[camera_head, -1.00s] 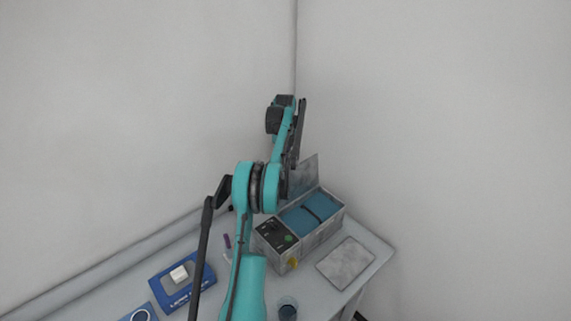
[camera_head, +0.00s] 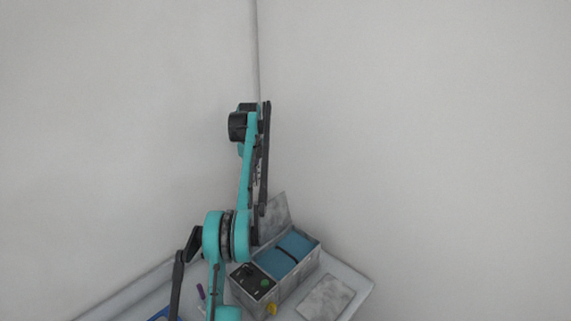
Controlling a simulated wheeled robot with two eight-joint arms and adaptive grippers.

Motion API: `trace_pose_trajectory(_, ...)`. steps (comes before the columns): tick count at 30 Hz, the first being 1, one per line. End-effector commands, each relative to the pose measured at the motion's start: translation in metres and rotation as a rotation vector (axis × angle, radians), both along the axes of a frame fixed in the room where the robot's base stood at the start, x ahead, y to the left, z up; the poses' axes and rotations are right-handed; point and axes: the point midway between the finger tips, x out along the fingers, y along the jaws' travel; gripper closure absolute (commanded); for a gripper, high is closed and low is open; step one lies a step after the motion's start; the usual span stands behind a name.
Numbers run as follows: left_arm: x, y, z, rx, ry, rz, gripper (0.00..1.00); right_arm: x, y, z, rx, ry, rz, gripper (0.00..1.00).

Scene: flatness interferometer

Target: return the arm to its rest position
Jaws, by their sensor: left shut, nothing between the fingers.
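My left arm, teal and black, rises from the bottom of the head view, left of centre, through a thick round joint to a black upper joint in front of the wall corner. My left gripper (camera_head: 258,181) is small and mostly hidden behind the dark upper links. It is shut and empty, above the bench equipment, touching nothing that I can see. My right gripper is outside the view.
A grey instrument box (camera_head: 297,287) with blue top panels, a raised lid and a dark control panel (camera_head: 253,281) stands on the bench (camera_head: 357,283). A grey flat plate (camera_head: 326,298) lies right of it. A purple-capped item (camera_head: 200,291) is left. Bare walls enclose the corner.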

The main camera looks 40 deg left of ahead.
Motion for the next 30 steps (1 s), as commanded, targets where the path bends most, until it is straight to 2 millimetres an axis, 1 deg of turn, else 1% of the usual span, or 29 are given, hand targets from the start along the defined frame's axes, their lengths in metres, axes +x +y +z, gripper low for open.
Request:
trace_pose_trajectory(7,0.000,-0.001,0.001,0.001,-0.001,0.002,1.00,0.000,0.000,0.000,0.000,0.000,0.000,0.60)
trace_pose_trajectory(11,0.005,-0.014,0.004,0.009,-0.013,0.040,1.00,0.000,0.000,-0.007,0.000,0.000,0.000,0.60)
trace_pose_trajectory(14,0.011,-0.039,0.009,0.023,-0.038,0.116,1.00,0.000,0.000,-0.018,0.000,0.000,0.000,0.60)
trace_pose_trajectory(16,0.014,-0.062,0.013,0.033,-0.064,0.189,1.00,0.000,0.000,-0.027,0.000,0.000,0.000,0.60)
trace_pose_trajectory(20,0.014,-0.109,0.018,0.043,-0.120,0.338,1.00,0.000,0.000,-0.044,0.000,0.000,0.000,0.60)
trace_pose_trajectory(24,0.003,-0.161,0.017,0.039,-0.184,0.496,1.00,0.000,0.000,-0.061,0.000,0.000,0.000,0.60)
trace_pose_trajectory(26,-0.004,-0.183,0.015,0.031,-0.211,0.563,1.00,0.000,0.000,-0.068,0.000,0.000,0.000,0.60)
trace_pose_trajectory(30,-0.027,-0.233,0.002,0.001,-0.275,0.720,1.00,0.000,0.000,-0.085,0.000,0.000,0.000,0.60)
